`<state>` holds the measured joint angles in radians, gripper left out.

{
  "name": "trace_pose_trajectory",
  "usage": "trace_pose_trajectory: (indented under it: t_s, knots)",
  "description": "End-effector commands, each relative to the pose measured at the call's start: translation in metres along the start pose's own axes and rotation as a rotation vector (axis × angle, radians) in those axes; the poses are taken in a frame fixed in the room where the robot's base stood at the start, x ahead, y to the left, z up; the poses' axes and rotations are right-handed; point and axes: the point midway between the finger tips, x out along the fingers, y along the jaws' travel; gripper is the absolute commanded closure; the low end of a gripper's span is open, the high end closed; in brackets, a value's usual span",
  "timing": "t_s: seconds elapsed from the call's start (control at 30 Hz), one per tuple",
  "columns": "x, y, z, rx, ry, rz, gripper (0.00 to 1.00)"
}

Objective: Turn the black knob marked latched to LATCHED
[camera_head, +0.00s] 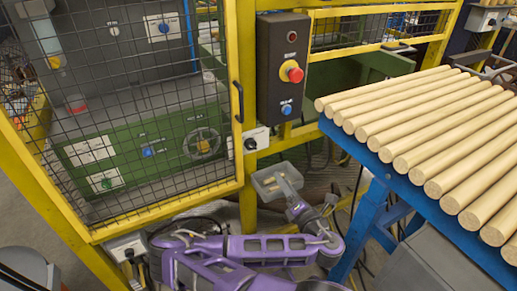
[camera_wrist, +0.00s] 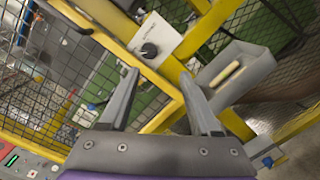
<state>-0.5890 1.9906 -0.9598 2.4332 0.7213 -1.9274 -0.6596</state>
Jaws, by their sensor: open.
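The black knob (camera_head: 250,143) sits on a white plate (camera_head: 262,138) on the yellow post beside the mesh gate. In the wrist view the knob (camera_wrist: 149,50) is on its tilted white plate (camera_wrist: 166,38), ahead of my gripper (camera_wrist: 159,75). My gripper's two fingers are apart, with nothing between them. The knob appears beyond the fingertips, not touched by them. Lettering on the plate is too small to read, and I cannot tell which mark the knob points to. In the head view my purple arm reaches up below the plate.
A black control box (camera_head: 283,70) with a red stop button is above the knob. The yellow-framed mesh gate (camera_head: 239,60) is left; a blue rack (camera_head: 352,150) of wooden rods is right.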

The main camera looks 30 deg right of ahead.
Motion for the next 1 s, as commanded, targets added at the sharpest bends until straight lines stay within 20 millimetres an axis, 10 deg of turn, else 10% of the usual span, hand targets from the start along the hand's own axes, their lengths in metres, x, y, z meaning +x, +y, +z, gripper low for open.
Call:
trace_pose_trajectory:
  t_s: [0.77, 1.0]
  knots:
    - [0.022, 0.014, -0.008, -0.159, 0.076, 0.06, 0.36]
    - [0.073, 0.022, -0.01, -0.155, 0.082, 0.063, 0.36]
